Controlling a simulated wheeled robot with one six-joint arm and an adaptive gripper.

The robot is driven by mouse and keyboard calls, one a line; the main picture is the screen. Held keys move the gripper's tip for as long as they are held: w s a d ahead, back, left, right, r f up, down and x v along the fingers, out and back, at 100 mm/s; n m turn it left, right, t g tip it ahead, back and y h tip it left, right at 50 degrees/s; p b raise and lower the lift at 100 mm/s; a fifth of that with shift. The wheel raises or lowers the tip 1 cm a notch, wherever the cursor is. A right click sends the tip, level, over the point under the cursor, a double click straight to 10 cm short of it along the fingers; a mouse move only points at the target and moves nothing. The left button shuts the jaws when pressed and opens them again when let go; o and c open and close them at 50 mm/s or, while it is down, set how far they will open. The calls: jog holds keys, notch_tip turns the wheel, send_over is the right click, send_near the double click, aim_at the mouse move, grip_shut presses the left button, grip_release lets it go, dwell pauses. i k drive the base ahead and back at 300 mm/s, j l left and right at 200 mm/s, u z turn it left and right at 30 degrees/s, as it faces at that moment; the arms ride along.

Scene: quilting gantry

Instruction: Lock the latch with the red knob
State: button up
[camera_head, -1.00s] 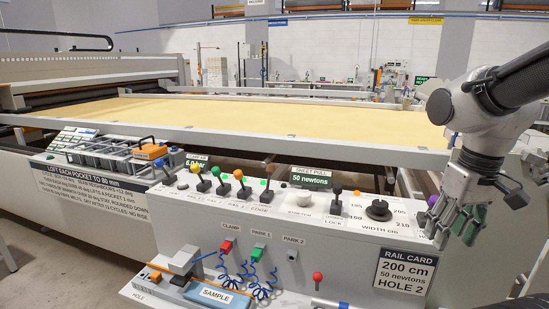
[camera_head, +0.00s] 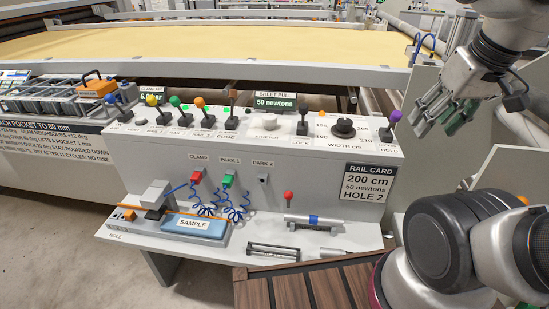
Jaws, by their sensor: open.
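The red knob (camera_head: 288,195) tops a thin upright stem on the lower front of the console, right of the hose sockets. The stem meets the left part of a silver horizontal bar with a blue band (camera_head: 313,221); I cannot tell how the latch parts engage. My gripper (camera_head: 436,124) is open and empty at the upper right, its grey and greenish fingers pointing down. It is well above and to the right of the red knob, apart from it. Nothing hides the knob.
The console's panel carries several coloured-knob levers and a black width dial (camera_head: 343,127). Its lower shelf holds a blue sample pad (camera_head: 195,228) and a slotted grey fixture (camera_head: 273,251). Red (camera_head: 197,177) and green (camera_head: 228,180) connectors trail blue hoses. The rail card (camera_head: 370,184) is at right.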

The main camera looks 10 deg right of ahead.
aim_at(288, 194)
jog(key=i+j+z, duration=0.1)
jog(key=j+z, duration=0.15)
jog(key=j, duration=0.4)
jog(key=j+z, duration=0.3)
jog(key=j, duration=0.35)
jog(key=i, duration=0.05)
